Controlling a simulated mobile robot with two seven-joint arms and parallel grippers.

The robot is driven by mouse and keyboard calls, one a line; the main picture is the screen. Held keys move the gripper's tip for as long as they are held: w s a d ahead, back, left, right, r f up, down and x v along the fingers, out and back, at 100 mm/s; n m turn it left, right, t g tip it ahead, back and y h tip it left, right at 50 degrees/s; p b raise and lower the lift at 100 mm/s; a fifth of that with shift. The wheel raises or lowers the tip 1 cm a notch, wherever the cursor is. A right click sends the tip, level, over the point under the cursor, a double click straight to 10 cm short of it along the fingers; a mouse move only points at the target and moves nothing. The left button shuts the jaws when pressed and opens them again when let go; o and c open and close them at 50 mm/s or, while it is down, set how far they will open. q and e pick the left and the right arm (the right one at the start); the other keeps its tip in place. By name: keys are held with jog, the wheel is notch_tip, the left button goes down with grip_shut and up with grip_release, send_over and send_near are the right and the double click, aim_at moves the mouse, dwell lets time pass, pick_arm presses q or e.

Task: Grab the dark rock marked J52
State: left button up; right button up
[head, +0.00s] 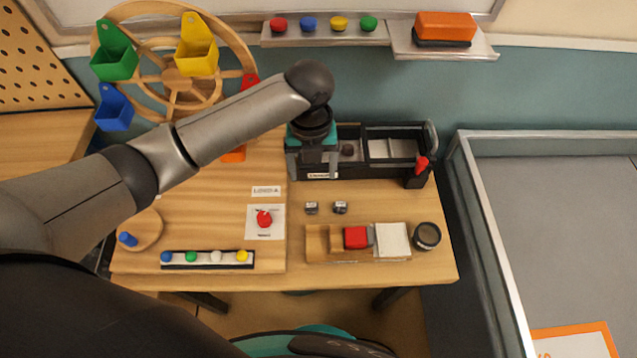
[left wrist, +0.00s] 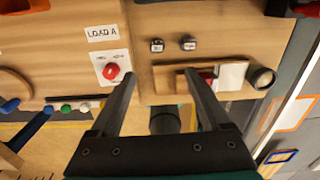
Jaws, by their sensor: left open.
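Two small dark rocks with pale labels lie side by side on the wooden table: the left rock (head: 311,208) and the right rock (head: 340,207). In the left wrist view they are the left rock (left wrist: 157,46) and the right rock (left wrist: 189,44). The labels are too small to read, so I cannot tell which is J52. My left gripper (head: 319,166) is open and empty, over the left part of the black tray in the head view. In the wrist view its fingers (left wrist: 159,78) are spread, with the rocks beyond their tips. My right gripper is not in view.
The black tray (head: 378,172) stands behind the rocks; a dark lump (head: 347,149) is in it. A wooden holder (head: 318,244) with a red block and a dark round cup (head: 427,236) are in front. A red button (head: 264,219) is left. Bare table surrounds the rocks.

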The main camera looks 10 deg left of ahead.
pick_arm(q)
jog(key=b, duration=0.1)
send_over(311, 205)
notch_tip(311, 205, down, 5)
jog(key=f, duration=0.2)
jog(key=f+b, duration=0.1)
jog(key=f, duration=0.1)
jog(key=shift+d, duration=0.25)
jog(key=shift+f, duration=0.5)
jog(key=f+b, duration=0.1)
jog(key=f, duration=0.4)
jog(key=shift+a, duration=0.2)
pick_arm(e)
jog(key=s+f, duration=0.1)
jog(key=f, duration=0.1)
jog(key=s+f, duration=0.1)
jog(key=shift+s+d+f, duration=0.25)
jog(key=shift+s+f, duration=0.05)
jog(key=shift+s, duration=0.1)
pick_arm(q)
jog(key=c, duration=0.3)
grip_shut()
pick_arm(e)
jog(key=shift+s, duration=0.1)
